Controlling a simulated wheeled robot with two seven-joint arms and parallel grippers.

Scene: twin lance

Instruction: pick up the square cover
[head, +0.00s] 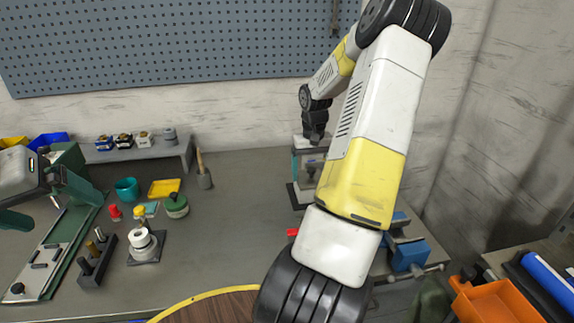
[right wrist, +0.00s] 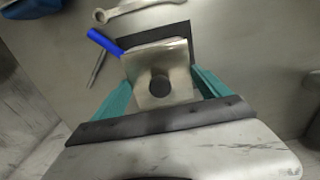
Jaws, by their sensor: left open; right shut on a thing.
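The square cover (right wrist: 152,92) is a pale metal square plate with a dark round knob in the middle. In the right wrist view it sits between the two teal fingers of my right gripper (right wrist: 161,92), which is shut on it. A dark square base (right wrist: 181,30) shows behind the cover; I cannot tell whether they touch. In the head view my right gripper (head: 308,170) points down at the back of the bench, and the cover is hard to make out there. My left gripper (head: 52,205) is open and empty at the left edge.
A wrench (right wrist: 135,9) and a blue-handled tool (right wrist: 104,42) lie near the base. A green jar (head: 176,206), a teal cup (head: 126,189) and a yellow tray (head: 164,188) stand mid-bench. A blue vise (head: 408,255) is at right. The bench centre is clear.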

